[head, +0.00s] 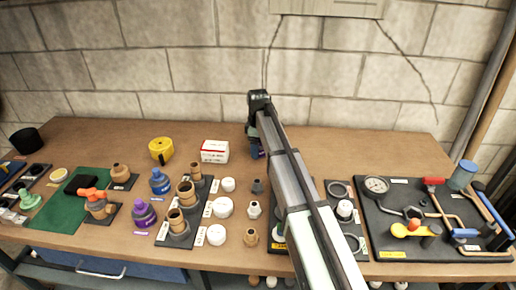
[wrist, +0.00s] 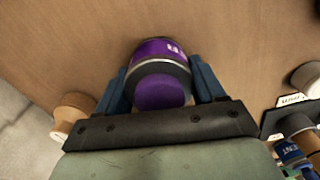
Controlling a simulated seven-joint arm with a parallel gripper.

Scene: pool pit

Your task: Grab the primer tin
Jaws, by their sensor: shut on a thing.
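A purple tin (wrist: 162,82) with a dark band and a purple top sits between my fingers in the wrist view; only a scrap of its white lettering shows. My gripper (wrist: 162,88) is shut on it, a blue finger against each side. In the head view my gripper (head: 257,150) is at the back middle of the bench, right of the white box, mostly hidden by my arm; a bit of purple shows there. Another purple tin (head: 143,213) stands at the left of the bench, in front of a blue tin (head: 160,182).
Brown fittings (head: 187,193) and white caps (head: 222,207) fill the middle front. A dark board with a gauge (head: 376,186) and valves lies at right. The back right of the bench is clear.

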